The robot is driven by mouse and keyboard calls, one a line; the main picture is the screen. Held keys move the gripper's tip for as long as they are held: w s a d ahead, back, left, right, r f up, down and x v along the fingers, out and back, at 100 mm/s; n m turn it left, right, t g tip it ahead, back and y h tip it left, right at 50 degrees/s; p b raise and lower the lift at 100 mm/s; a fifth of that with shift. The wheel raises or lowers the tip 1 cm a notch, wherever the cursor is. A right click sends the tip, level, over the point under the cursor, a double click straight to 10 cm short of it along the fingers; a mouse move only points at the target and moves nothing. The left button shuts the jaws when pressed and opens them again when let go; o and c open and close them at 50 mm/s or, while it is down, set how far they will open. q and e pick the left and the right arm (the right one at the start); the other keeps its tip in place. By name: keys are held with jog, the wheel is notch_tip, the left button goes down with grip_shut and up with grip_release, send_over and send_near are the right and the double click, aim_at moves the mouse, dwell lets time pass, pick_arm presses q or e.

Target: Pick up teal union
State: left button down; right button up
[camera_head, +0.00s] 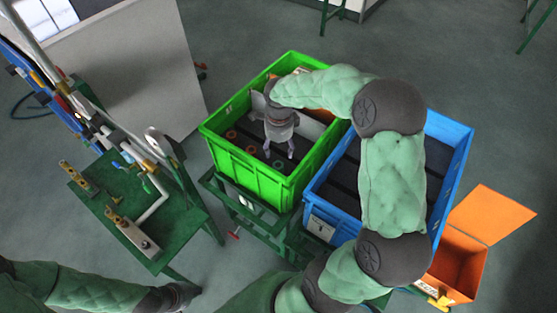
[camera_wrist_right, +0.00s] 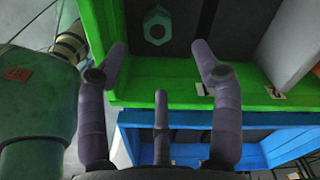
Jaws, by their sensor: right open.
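The teal union (camera_head: 279,163) lies on the dark floor of the green crate (camera_head: 240,165), near its front wall. In the right wrist view the teal union (camera_wrist_right: 157,28) shows as a small hexagonal ring near the top, beyond the fingertips. My right gripper (camera_head: 279,152) points down inside the crate outline, its fingers spread and nothing between them. In the right wrist view my right gripper (camera_wrist_right: 160,50) is open, with the union apart from its fingers. My left arm enters at the lower left; its dark end (camera_head: 178,296) shows, but its fingers cannot be made out.
Small orange-red rings (camera_head: 231,134) lie left of the union. A grey panel (camera_head: 312,128) stands in the green crate. A blue crate (camera_head: 335,185) stands to its right, partly behind my right arm. An open orange box (camera_head: 455,262) is further right. A green workbench (camera_head: 110,190) with pipe fittings stands left.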

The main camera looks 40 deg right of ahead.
send_over(278, 165)
notch_tip(278, 165, down, 5)
jog(key=shift+s+d+r+b, duration=0.1)
jog(key=shift+s+r+b, duration=0.1)
jog(key=shift+b, duration=0.2)
jog(key=shift+w+f, duration=0.15)
jog(key=shift+f, duration=0.3)
jog(key=shift+w+f+b, duration=0.1)
jog(key=shift+f+b, duration=0.6)
jog(key=shift+f, duration=1.85)
jog(key=c, duration=1.3)
